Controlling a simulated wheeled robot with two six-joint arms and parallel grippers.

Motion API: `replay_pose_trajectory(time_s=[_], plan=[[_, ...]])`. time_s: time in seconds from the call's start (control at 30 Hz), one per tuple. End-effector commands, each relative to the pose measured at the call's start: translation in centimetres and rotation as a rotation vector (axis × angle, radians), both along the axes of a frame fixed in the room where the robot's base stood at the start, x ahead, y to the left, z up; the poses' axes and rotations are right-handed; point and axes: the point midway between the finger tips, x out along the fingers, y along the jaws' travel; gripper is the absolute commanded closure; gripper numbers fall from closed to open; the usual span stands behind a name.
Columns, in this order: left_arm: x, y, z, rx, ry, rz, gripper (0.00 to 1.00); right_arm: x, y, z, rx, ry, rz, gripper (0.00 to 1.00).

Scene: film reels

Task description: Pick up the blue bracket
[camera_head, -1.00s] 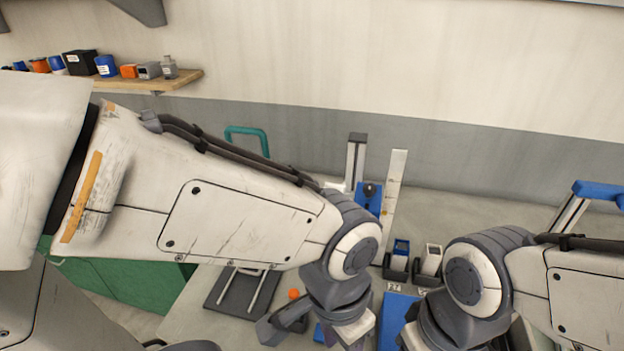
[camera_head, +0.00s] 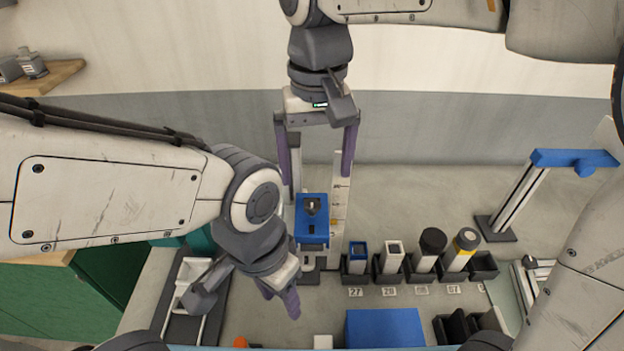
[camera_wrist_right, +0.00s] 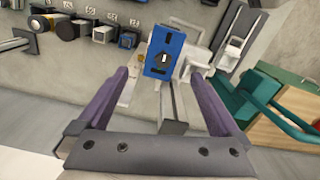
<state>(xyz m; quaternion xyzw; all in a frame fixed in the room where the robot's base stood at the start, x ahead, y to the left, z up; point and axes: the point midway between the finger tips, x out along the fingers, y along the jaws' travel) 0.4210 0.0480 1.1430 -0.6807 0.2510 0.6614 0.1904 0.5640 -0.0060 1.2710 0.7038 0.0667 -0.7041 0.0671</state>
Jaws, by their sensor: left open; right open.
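The blue bracket (camera_head: 312,220), a blue block with a dark knob on its face, sits by an upright post and a pale ruler in the head view. It also shows in the right wrist view (camera_wrist_right: 165,52). My right gripper (camera_head: 315,172) is open and empty, its purple fingers pointing down above the bracket, one toward each side. In the right wrist view (camera_wrist_right: 159,76) the bracket appears between and beyond the fingertips, with no contact visible. My left gripper (camera_head: 278,296) is lower, left of and nearer than the bracket; it appears empty.
A row of dark holders (camera_head: 388,270) with canisters stands to the right of the bracket. A blue box (camera_head: 384,328) lies in front. A blue-topped stand (camera_head: 572,160) is at far right. A white-and-grey rack (camera_head: 188,290) lies left, partly behind my left arm.

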Motion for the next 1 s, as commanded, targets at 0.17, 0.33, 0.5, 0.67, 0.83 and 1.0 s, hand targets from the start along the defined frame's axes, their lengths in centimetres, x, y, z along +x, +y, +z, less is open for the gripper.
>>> replay_pose_trajectory(time_s=[0.17,0.33,0.5,0.67,0.83,1.0], plan=[[0.0,0.0,0.3,0.0,0.0,0.0,0.5,-0.1,0.3,-2.9,-0.003,0.005,0.007,0.0],[0.0,0.0,0.4,0.0,0.0,0.0,0.5,-0.1,0.5,-4.3,-0.001,0.002,0.01,0.0],[0.0,0.0,1.3,0.0,0.0,0.0,0.5,-0.1,0.6,-6.1,-0.003,0.006,0.009,0.0],[0.0,0.0,1.7,0.0,0.0,0.001,0.5,0.0,0.7,-8.6,-0.002,0.005,0.008,0.0],[0.0,0.0,1.7,0.0,0.0,0.001,0.5,0.0,0.7,-9.5,0.001,0.0,0.007,0.0],[0.0,0.0,1.7,0.0,0.0,0.001,0.5,0.0,0.6,-9.5,0.001,0.0,0.007,0.0]])
